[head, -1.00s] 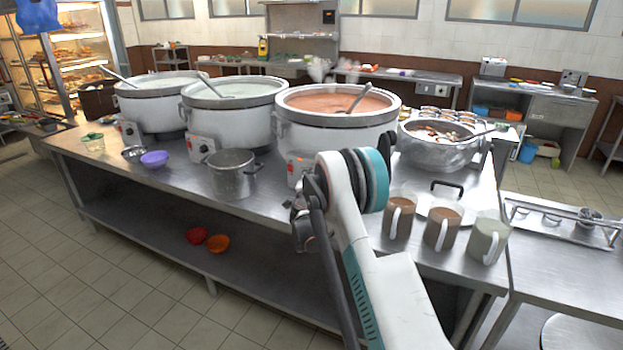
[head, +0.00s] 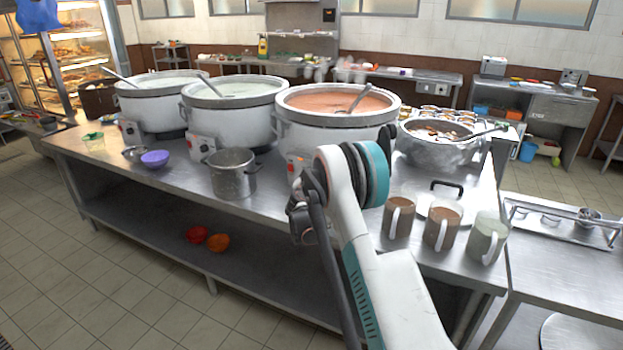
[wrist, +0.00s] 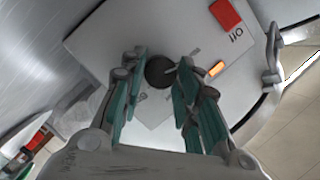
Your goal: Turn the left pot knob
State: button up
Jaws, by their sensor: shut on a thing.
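In the wrist view a round dark knob (wrist: 158,73) sits on a grey control box (wrist: 115,52) with a red switch (wrist: 226,14) and a lit orange lamp (wrist: 216,69). My gripper (wrist: 161,64) has its green-padded fingers on both sides of the knob and is shut on it. In the head view three big white pots stand in a row: left (head: 158,106), middle (head: 233,118) and right with reddish contents (head: 335,132). My arm reaches toward the right pot's control box (head: 294,165), which it partly covers; my fingers are hidden there.
A small steel pot (head: 233,180) stands on the counter left of my arm. Several mugs (head: 441,229) and a lid (head: 440,208) stand to its right. A purple bowl (head: 155,159) is at the counter's left. A steel pot with a ladle (head: 437,150) is behind the mugs.

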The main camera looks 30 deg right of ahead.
jog(key=o, duration=1.1)
jog(key=shift+c, duration=0.2)
jog(key=shift+a, duration=0.1)
jog(key=v, duration=1.1)
jog(key=shift+s+a, duration=0.25)
jog(key=shift+s, duration=0.1)
